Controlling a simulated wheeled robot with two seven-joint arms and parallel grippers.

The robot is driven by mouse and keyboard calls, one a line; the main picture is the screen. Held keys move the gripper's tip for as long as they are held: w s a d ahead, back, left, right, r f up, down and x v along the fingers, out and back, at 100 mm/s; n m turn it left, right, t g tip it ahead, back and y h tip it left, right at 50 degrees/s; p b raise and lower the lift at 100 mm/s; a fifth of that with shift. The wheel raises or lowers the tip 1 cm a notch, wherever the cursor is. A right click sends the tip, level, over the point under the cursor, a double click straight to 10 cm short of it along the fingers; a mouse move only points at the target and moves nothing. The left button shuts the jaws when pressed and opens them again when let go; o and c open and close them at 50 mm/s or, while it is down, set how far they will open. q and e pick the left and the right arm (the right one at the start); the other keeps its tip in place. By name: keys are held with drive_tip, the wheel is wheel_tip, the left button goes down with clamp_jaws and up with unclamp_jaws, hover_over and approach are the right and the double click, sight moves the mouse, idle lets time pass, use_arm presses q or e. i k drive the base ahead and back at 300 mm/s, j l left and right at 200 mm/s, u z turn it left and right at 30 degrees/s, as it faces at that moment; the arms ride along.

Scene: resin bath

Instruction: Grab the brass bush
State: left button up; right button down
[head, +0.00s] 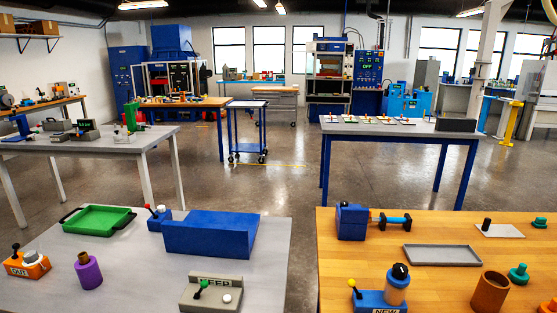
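No part is clearly marked as the brass bush. A purple cylinder (89,275) stands upright on the grey table at the left, with a small brownish-gold piece (83,257) at its top. I cannot tell whether that piece sits on it or in it. A larger brown hollow cylinder (490,293) stands on the wooden table at the right. Neither of my grippers is in view.
The grey table (140,285) also holds a green tray (98,219), a blue block (210,236), an orange OUT box (27,266) and a grey BEEP box (211,292). A grey tray (455,255) lies on the wooden table. A gap separates the tables.

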sight(82, 258)
drive_tip(key=u, duration=1.4)
drive_tip(key=z, duration=0.55)
drive_tip(key=i+j+z, duration=0.15)
drive_tip(key=j+z, duration=0.25)
drive_tip(key=i+j+z, duration=0.1)
drive_tip(key=j+z, duration=0.15)
drive_tip(key=z, duration=0.2)
drive_tip(key=j+z, duration=0.7)
drive_tip(key=j, duration=1.8)
